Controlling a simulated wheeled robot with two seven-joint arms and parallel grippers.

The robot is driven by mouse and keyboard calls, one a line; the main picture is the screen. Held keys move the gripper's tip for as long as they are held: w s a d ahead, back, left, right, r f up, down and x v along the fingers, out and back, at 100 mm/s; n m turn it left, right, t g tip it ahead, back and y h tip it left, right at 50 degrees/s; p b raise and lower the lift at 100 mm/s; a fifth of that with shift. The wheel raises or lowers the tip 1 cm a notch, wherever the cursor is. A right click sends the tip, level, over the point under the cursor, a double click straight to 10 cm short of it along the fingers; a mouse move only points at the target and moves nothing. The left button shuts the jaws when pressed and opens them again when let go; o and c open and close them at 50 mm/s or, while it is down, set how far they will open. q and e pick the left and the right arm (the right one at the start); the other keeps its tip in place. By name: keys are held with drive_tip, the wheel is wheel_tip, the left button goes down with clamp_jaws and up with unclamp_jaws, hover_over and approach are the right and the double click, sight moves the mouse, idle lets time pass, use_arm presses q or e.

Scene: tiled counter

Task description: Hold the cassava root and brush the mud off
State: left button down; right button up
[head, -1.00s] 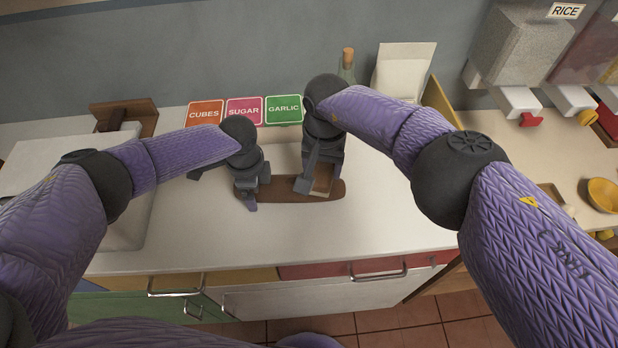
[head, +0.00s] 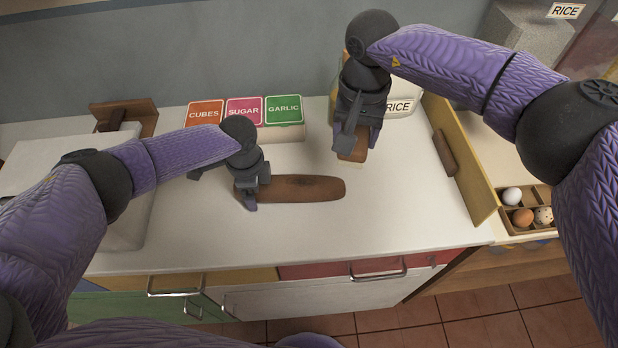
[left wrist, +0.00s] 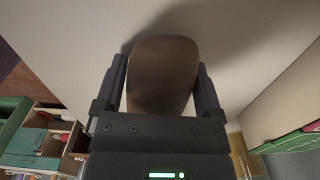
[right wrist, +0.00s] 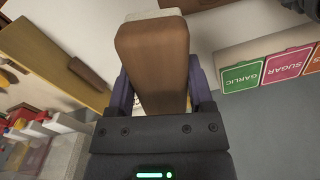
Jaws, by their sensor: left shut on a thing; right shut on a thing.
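The brown cassava root (head: 305,188) lies lengthwise on the white counter. My left gripper (head: 250,195) is shut on its left end, and the left wrist view shows that brown end (left wrist: 163,75) between the two fingers. My right gripper (head: 357,140) is shut on a wooden brush (head: 352,153), held above the counter behind and to the right of the root, apart from it. The right wrist view shows the brush's brown block (right wrist: 152,60) between the fingers, with a pale strip at its far end. I cannot make out mud separately from the root's brown skin.
An egg tray (head: 527,228) lies beyond. Counter right of the root is clear.

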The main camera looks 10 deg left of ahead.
drive_tip(key=shift+r, duration=0.1)
idle(0.3)
use_arm(q)
unclamp_jaws()
